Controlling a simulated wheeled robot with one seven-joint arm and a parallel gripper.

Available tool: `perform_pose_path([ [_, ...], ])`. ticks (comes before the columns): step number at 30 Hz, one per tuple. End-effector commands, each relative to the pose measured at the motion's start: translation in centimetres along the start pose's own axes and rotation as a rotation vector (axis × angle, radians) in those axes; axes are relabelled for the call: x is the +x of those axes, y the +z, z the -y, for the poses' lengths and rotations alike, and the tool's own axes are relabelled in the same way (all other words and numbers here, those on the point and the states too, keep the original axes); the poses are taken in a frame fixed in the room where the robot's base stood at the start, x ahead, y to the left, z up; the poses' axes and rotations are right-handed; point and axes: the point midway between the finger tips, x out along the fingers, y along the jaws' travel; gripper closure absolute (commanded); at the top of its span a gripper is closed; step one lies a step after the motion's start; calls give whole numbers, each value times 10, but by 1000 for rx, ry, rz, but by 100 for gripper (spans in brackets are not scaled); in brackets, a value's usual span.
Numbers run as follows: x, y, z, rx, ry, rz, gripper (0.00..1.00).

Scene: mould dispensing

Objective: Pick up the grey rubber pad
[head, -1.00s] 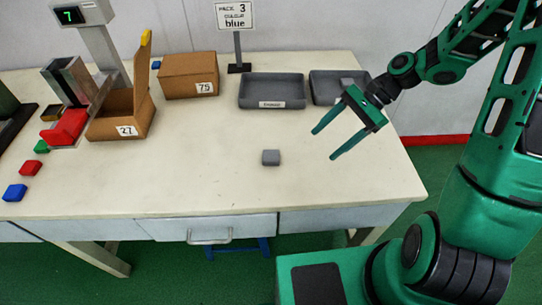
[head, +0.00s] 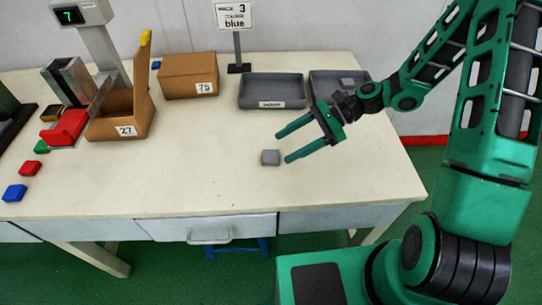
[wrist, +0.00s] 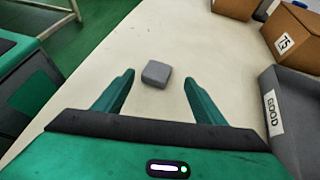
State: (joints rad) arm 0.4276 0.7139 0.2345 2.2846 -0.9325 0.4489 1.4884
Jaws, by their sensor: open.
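The grey rubber pad (head: 270,158) is a small grey block lying on the bare middle of the table. It also shows in the wrist view (wrist: 156,74), ahead of my fingertips and between their lines. My gripper (head: 281,146) is open and empty, with its two green fingers pointing left towards the pad. In the head view the fingertips are close to the pad, at its right and upper side. In the wrist view the fingers (wrist: 157,76) stand apart on either side of the pad, which does not touch them.
Two grey trays (head: 272,101) stand at the back right, one labelled GOOD (wrist: 270,113). Cardboard boxes 75 (head: 185,77) and 27 (head: 115,128) stand left of them. Red (head: 30,168), green and blue (head: 14,193) blocks lie at the left. The table around the pad is clear.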

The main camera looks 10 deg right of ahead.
Motion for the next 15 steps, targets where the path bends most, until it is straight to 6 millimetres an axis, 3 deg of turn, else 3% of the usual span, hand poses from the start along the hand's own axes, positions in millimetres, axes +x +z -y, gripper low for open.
perform_pose_path([
  [9, 42, 1, -4, -1, 4, 1, 36],
  [15, 48, 1, -3, -1, 1, -1, 36],
])
